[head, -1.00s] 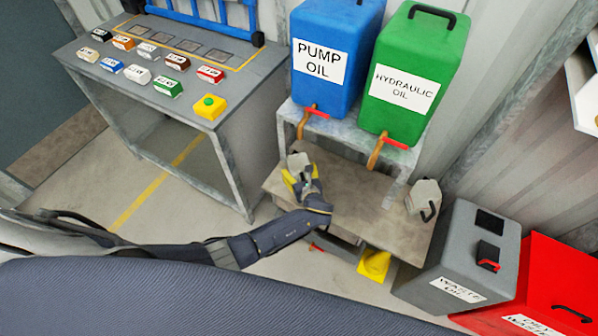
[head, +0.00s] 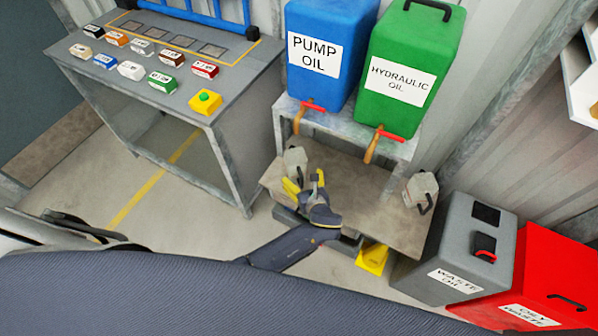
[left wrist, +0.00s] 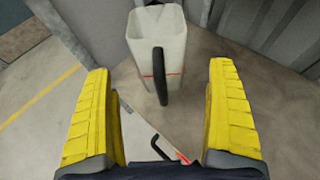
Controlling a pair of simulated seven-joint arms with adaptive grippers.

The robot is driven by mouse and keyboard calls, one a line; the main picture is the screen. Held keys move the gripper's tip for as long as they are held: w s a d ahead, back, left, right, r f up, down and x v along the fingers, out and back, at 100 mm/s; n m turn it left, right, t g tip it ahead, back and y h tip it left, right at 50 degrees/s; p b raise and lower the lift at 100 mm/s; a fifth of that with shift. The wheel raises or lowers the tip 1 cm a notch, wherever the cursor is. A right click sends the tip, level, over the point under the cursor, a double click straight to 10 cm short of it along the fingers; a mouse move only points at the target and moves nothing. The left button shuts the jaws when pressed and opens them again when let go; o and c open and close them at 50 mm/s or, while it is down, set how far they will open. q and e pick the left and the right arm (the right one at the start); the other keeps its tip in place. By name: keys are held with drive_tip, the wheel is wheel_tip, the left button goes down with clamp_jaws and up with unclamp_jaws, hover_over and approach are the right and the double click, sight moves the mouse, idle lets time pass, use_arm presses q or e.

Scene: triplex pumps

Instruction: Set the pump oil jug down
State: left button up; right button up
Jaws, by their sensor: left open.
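The pump oil jug (head: 294,160), whitish with a dark handle, stands upright on the low bench beneath the blue pump oil tank. In the left wrist view the jug (left wrist: 158,48) is ahead of my fingers, its black handle facing me and a red line across its side. My left gripper (head: 305,184) has yellow fingers and is open. The fingers are spread wide to either side of the handle, with a gap between them and the jug. The lower part of the jug is partly hidden by my gripper in the head view. My right gripper is not in view.
The pump oil tank (head: 318,60) and green hydraulic oil tank (head: 412,75) stand on a shelf with taps overhanging the bench (head: 350,190). A second jug (head: 420,188) is at the bench's right end. Grey waste oil (head: 455,250) and red oily waste (head: 550,270) bins stand at right.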

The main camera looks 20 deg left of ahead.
use_arm(q)
drive_tip(key=shift+v, duration=1.7)
drive_tip(key=s+a+f+n+g+h, duration=0.25)
drive_tip(key=s+f+n, duration=0.35)
drive_tip(key=f, duration=0.3)
drive_tip(key=s+a+f+n+g+h, duration=0.1)
drive_tip(key=s+f+n+h, duration=0.2)
drive_tip(key=s+f+n, duration=0.45)
drive_tip(key=s+a+f+n+g+h, duration=0.15)
drive_tip(key=s+f+n, duration=0.35)
drive_tip(key=f, duration=0.6)
drive_tip(key=s+a+f+n+g, duration=0.1)
drive_tip(key=s+a+f+n, duration=0.1)
drive_tip(key=s, duration=0.7)
drive_tip(key=s+a+f+n+g, duration=0.2)
drive_tip(key=s+a+f+n, duration=0.1)
drive_tip(key=s+f, duration=0.4)
drive_tip(key=s+a+f+n+g, duration=0.2)
drive_tip(key=s+a+f, duration=0.2)
drive_tip(key=s, duration=0.9)
drive_tip(key=shift+s+f, duration=0.15)
drive_tip(key=shift+f, duration=0.3)
